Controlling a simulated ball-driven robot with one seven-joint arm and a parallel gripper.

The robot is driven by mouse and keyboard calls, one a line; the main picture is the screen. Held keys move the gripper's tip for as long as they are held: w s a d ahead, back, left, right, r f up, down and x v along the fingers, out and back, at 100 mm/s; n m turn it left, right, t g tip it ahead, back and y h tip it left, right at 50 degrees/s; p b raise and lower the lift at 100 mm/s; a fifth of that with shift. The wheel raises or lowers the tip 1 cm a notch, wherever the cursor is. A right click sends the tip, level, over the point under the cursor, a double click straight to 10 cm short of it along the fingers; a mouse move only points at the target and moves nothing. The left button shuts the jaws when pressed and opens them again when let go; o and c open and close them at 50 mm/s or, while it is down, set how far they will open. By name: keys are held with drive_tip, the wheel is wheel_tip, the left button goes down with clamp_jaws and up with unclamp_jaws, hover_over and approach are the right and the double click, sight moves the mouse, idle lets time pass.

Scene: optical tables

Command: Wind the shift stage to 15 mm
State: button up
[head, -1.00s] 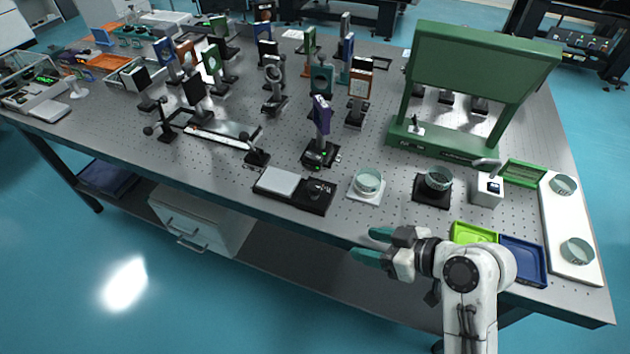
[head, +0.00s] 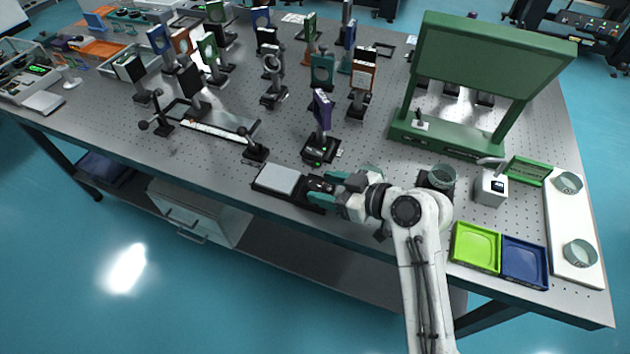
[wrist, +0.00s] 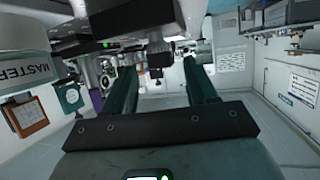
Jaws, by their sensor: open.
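A low black unit with a pale grey plate (head: 279,179) lies along the table's front edge in the head view. It looks like the shift stage, but I cannot read a scale on it. My gripper (head: 323,186) is open at the unit's right end, its teal fingers pointing left and partly covering that end. In the wrist view, a small dark knob-like part (wrist: 157,67) shows between the spread fingers, under a large dark body (wrist: 140,22). I cannot tell whether the fingers touch it.
A purple-plated post (head: 322,110) stands just behind the unit. A rail with a pale scale (head: 217,132) lies to the left. A green frame (head: 490,65), a white box (head: 491,187), a lime tray (head: 476,248) and a blue tray (head: 524,262) are on the right. The aisle in front is clear.

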sight(318, 187)
drive_tip(key=shift+x, duration=1.8)
drive_tip(key=shift+c, duration=0.4)
drive_tip(key=shift+s, duration=0.1)
drive_tip(key=c, duration=0.9)
